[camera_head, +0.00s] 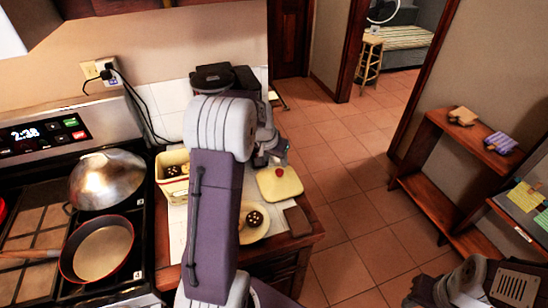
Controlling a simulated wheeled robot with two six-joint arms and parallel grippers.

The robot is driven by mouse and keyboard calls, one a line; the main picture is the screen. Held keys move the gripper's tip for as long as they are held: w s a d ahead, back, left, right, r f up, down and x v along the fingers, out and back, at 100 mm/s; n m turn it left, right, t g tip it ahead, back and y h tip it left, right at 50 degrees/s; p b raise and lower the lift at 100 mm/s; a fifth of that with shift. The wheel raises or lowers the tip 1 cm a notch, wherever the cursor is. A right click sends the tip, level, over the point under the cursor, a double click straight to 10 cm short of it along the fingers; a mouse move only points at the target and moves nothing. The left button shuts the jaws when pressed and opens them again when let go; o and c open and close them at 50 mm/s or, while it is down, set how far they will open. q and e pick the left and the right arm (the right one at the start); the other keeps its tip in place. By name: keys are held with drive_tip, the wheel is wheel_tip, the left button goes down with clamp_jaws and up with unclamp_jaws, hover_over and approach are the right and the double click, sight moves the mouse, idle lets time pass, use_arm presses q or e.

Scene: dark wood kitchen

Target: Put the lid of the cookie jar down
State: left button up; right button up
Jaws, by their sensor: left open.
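The cookie jar (172,191) is a pale yellow open box on the counter, left of my left arm, with dark cookies inside. Its lid (281,188) is a pale yellow square with a red knob (279,172). The lid appears to lie flat on the counter near its right edge, apart from the jar. My left gripper (268,158) is open just behind and left of the knob; it does not appear to hold the lid. My left forearm hides the counter between jar and lid. Part of my right arm shows at the bottom right; its gripper's jaws are unclear.
A plate (262,226) with a cookie and a brown block (298,221) are in front of the lid. A dark appliance (213,77) stands behind my arm. The stove (140,257) with a pan (103,249) is at left. Open floor lies right of the counter.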

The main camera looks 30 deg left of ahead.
use_arm(q)
drive_tip(key=s+d+f+g, duration=0.1)
drive_tip(key=s+d, duration=0.6)
drive_tip(key=s, duration=0.4)
drive_tip(key=s+d+f+g, duration=0.2)
drive_tip(key=s+d, duration=0.6)
drive_tip(key=s, duration=0.2)
drive_tip(key=shift+s+f+m+h, duration=0.25)
drive_tip(key=shift+s+m+h, duration=0.05)
drive_tip(key=shift+s, duration=0.05)
drive_tip(key=shift+s, duration=0.1)
